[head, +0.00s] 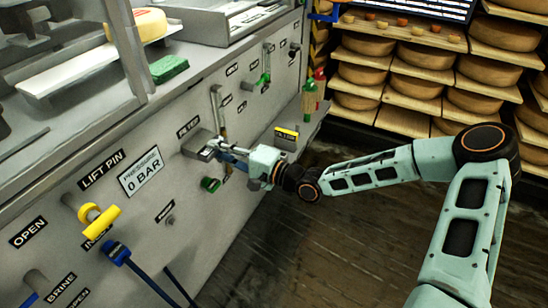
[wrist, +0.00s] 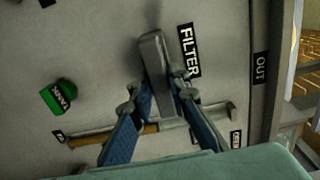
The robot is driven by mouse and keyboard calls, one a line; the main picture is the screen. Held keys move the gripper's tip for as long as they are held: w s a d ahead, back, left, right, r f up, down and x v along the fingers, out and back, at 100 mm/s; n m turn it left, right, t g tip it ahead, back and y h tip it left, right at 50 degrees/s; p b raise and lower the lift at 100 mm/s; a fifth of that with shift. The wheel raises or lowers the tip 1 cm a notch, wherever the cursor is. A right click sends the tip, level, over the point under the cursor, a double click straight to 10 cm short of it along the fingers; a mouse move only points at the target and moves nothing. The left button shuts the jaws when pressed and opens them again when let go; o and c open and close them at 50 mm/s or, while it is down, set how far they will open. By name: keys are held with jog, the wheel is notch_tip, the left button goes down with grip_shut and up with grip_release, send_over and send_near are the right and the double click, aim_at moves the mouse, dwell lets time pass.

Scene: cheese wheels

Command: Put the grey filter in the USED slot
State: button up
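The grey filter (head: 199,146) is a block standing out from the panel beside the FILTER label (head: 188,128). In the wrist view it is a long grey bar (wrist: 153,55) beside the FILTER label (wrist: 189,50). My gripper (head: 222,153) is at the filter. In the wrist view its two blue fingers (wrist: 160,85) lie against both long sides of the bar, with no clear gap. Whether the filter is still seated in the panel is hidden. I cannot read a USED label in either view.
A small holder with a yellow-edged label (head: 287,137) is on the low ledge to the right. A lever (wrist: 150,128) crosses behind my fingers, and a green TANK knob (wrist: 58,97) is to the left. Cheese shelves (head: 420,75) stand behind. The floor (head: 300,250) is clear.

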grip_shut()
jog(key=shift+d, duration=0.15)
jog(key=p+v, duration=0.1)
jog(key=v, duration=0.6)
jog(key=shift+s+d+p, duration=0.15)
jog(key=shift+d+p, duration=0.05)
jog(key=shift+p, duration=0.1)
dwell(1.4)
jog(key=shift+d, duration=0.15)
dwell(0.3)
jog(key=shift+p+v, duration=0.55)
jog(key=shift+v, duration=0.95)
